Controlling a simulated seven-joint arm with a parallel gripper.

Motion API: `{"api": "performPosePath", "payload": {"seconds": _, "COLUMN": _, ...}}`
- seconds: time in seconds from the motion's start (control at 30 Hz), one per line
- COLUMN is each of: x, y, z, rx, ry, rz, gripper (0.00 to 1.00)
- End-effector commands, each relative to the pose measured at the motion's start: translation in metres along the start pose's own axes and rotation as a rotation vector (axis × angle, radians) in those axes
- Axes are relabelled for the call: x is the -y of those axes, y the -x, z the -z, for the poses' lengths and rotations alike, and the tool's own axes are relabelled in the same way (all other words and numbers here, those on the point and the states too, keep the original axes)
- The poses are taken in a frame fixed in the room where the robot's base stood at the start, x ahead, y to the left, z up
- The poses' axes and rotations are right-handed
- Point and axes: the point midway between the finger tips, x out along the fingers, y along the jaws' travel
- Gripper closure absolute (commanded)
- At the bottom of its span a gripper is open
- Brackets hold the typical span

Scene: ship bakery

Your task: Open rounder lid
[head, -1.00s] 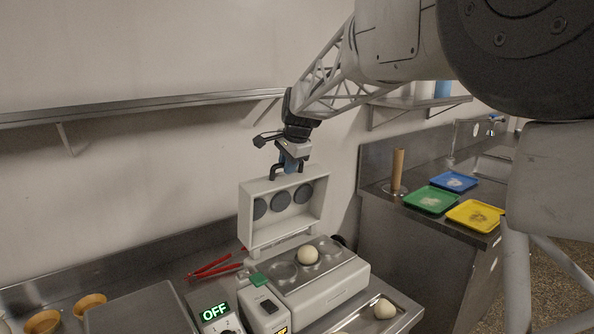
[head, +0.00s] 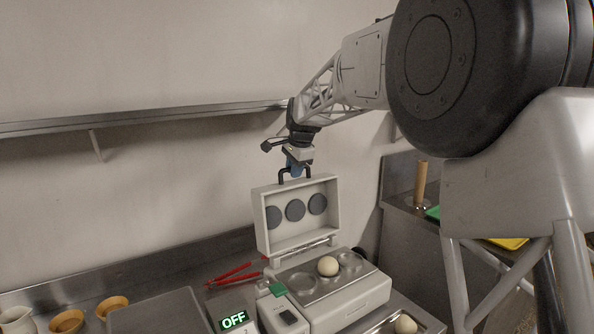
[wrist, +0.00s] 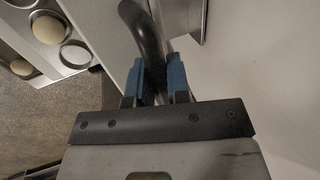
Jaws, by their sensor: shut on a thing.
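The rounder lid (head: 256,218) stands raised, roughly upright, at the back of the rounder, with round grey discs on its inner face. The rounder base (head: 352,307) sits on the counter with round wells. One dough ball (head: 328,266) rests in a well. My gripper (head: 295,171) is at the top of the lid, shut on the dark lid handle (head: 283,176). In the wrist view the blue fingertips (wrist: 162,82) close around the curved handle (wrist: 146,38). The exact contact is partly hidden.
A second dough ball (head: 405,324) lies on a metal tray at the front right. Red tongs (head: 232,273) lie left of the rounder. A control box reading OFF (head: 233,319) and small brown bowls (head: 66,320) stand at the front left. The wall is close behind the lid.

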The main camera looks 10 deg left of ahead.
Motion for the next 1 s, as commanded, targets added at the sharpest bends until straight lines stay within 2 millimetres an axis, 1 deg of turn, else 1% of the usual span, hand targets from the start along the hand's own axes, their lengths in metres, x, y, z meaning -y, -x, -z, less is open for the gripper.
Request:
{"api": "performPosePath", "payload": {"seconds": 0.3, "x": 0.0, "y": -0.001, "z": 0.0, "rx": 0.0, "ry": 0.001, "rz": -0.001, "gripper": 1.0}}
{"api": "performPosePath", "payload": {"seconds": 0.33, "x": 0.0, "y": -0.001, "z": 0.0, "rx": 0.0, "ry": 0.001, "rz": -0.001, "gripper": 0.79}}
{"api": "performPosePath", "payload": {"seconds": 0.47, "x": 0.0, "y": -0.001, "z": 0.0, "rx": 0.0, "ry": 0.001, "rz": -0.001, "gripper": 0.59}}
{"api": "performPosePath", "payload": {"seconds": 0.77, "x": 0.0, "y": 0.001, "z": 0.0, "rx": 0.0, "ry": 0.0, "rz": 0.0, "gripper": 0.59}}
{"api": "performPosePath", "payload": {"seconds": 0.87, "x": 0.0, "y": 0.005, "z": 0.0, "rx": 0.0, "ry": 0.0, "rz": 0.001, "gripper": 0.59}}
{"api": "performPosePath", "payload": {"seconds": 1.0, "x": 0.0, "y": 0.016, "z": 0.0, "rx": -0.001, "ry": 0.001, "rz": 0.002, "gripper": 0.59}}
